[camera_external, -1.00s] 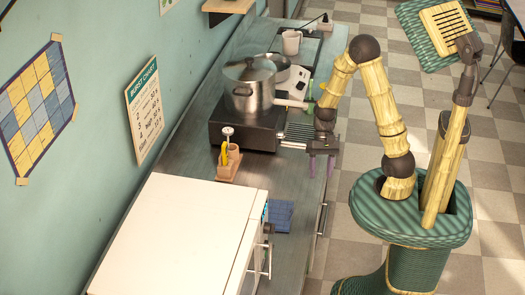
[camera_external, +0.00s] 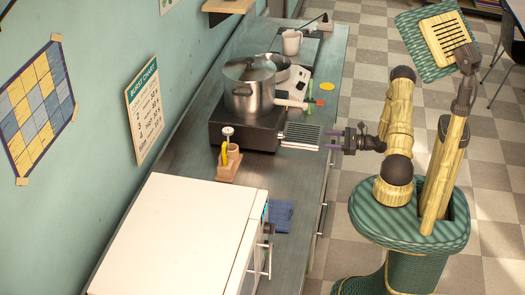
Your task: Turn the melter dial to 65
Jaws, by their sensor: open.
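A lidded steel pot (camera_external: 250,90) sits on a low black box (camera_external: 245,131) on the counter; this looks like the melter. I cannot make out a dial or its setting on the faces I see. A ribbed silver plate (camera_external: 301,131) lies against the right side of the black box. My gripper (camera_external: 331,142) is open and empty, its purple fingers pointing left at the counter's right edge. It is to the right of the ribbed plate, with a small gap between them in the picture.
A white box-shaped appliance (camera_external: 175,235) fills the near counter. A wooden holder (camera_external: 229,168) with a yellow item, a blue folded cloth (camera_external: 281,214), a yellow disc (camera_external: 327,86) and a white mug (camera_external: 291,42) also stand or lie there. Counter between plate and cloth is clear.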

